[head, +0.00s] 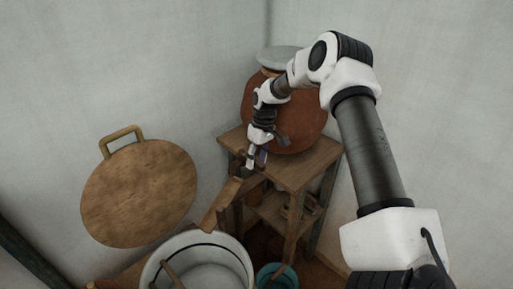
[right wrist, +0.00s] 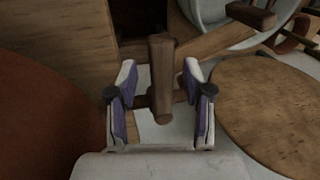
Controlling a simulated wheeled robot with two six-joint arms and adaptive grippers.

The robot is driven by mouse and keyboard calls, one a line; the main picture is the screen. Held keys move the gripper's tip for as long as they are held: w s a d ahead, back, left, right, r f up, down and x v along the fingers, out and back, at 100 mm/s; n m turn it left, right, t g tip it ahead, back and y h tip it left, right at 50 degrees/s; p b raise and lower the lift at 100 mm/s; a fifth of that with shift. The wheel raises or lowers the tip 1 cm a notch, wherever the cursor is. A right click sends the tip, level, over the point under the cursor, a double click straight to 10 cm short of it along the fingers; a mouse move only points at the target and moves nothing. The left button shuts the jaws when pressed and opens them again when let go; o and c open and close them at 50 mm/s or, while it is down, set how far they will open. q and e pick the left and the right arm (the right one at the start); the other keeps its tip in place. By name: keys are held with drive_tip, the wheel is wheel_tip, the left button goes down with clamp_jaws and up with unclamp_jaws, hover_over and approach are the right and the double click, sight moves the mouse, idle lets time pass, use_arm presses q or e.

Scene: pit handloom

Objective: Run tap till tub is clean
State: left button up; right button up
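A large brown clay pot (head: 290,112) with a pale lid stands on a wooden stand (head: 303,172). A wooden spout (head: 221,206) slopes from the stand toward a white tub (head: 242,262) below. My right gripper (head: 254,161) is in front of the pot, above the spout. In the right wrist view its fingers (right wrist: 160,95) are apart, one on each side of an upright wooden tap handle (right wrist: 161,65) with a short crosspiece. Gaps show between the handle and both fingers. I cannot tell whether water runs. My left gripper is not in view.
A round wooden board (head: 140,193) with a handle leans on the wall at left. A small teal bucket (head: 265,273) stands beside the white tub. Small items sit on the stand's lower shelf. The walls are close behind the stand.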

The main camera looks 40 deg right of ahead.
wheel_tip(320, 180, up, 12)
drive_tip(key=d, duration=0.2)
drive_tip(key=shift+d, duration=0.15)
drive_tip(key=shift+f, duration=0.1)
idle(0.4)
